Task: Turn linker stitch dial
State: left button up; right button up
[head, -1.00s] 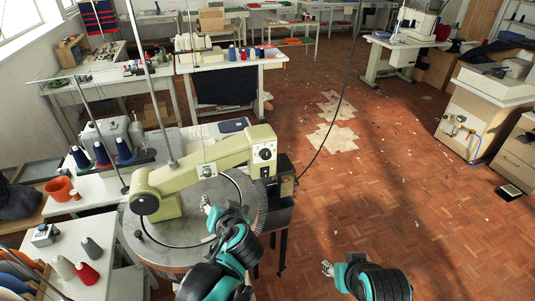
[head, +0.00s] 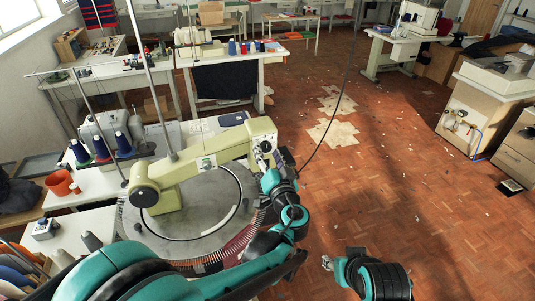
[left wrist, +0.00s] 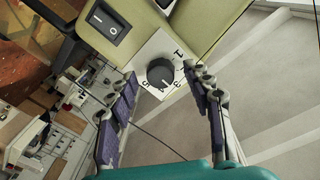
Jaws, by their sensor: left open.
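The linker (head: 180,178) is a pale green machine with an arm over a round grey dial plate. Its stitch dial (left wrist: 160,74) is a black knob on a white numbered plate, seen in the left wrist view. My left gripper (left wrist: 165,108) is open, with its purple-padded fingers on either side of the dial in that picture and the dial ahead of the tips. Contact with the knob does not show.
A black rocker switch (left wrist: 108,22) sits near the dial on the same face. A ring of points surrounds the linker's plate below my left arm. The wooden floor (head: 400,210) at right is mostly clear.

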pick_arm(q)
jog(key=shift+w, duration=0.25)
jog(key=shift+c, duration=0.3)
jog(key=shift+a, duration=0.1)
grip_shut()
